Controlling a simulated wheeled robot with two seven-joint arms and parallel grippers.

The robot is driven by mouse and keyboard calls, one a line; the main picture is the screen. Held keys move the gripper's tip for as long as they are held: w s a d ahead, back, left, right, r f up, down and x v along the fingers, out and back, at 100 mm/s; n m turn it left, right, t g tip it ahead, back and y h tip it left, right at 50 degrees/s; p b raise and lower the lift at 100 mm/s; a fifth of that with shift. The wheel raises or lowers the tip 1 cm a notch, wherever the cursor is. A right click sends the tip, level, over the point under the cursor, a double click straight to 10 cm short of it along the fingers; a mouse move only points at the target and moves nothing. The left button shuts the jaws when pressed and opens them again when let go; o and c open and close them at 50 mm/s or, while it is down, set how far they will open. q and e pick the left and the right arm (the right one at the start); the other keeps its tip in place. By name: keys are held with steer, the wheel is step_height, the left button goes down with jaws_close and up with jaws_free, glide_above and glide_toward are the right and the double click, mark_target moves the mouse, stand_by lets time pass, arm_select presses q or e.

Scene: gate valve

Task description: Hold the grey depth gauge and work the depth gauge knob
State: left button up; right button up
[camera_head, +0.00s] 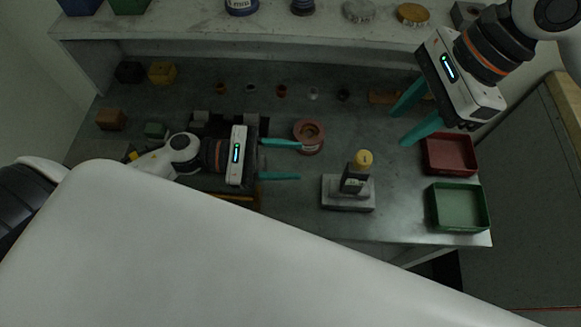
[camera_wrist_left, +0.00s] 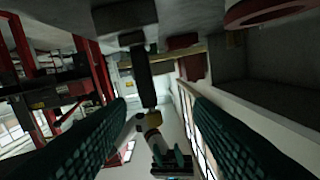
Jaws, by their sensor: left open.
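The grey depth gauge (camera_head: 348,202) stands upright on the bench, with a block-like grey base, a dark body and a yellow knob (camera_head: 364,158) on top. In the left wrist view the picture is upside down; the gauge's dark body (camera_wrist_left: 143,76) and yellow knob (camera_wrist_left: 154,118) show between the fingers. My left gripper (camera_head: 300,160) is open and empty, left of the gauge, its teal fingers pointing toward it without touching. My right gripper (camera_head: 397,128) has its fingers apart and is empty, up and to the right of the gauge.
A reddish round spool (camera_head: 309,137) lies close to my left gripper's upper finger. A red tray (camera_head: 450,154) and a green tray (camera_head: 458,207) are at the right. Small blocks and parts line the back; a shelf (camera_head: 290,30) runs behind. Bench around the gauge is clear.

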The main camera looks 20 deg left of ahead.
mark_target(344, 176)
arm_select(q)
steer(key=shift+s+d+f+n, duration=0.55)
steer(key=shift+s+d+n, duration=0.3)
steer(key=shift+n, duration=0.15)
steer(key=x, duration=1.2)
steer(key=shift+r, duration=0.1)
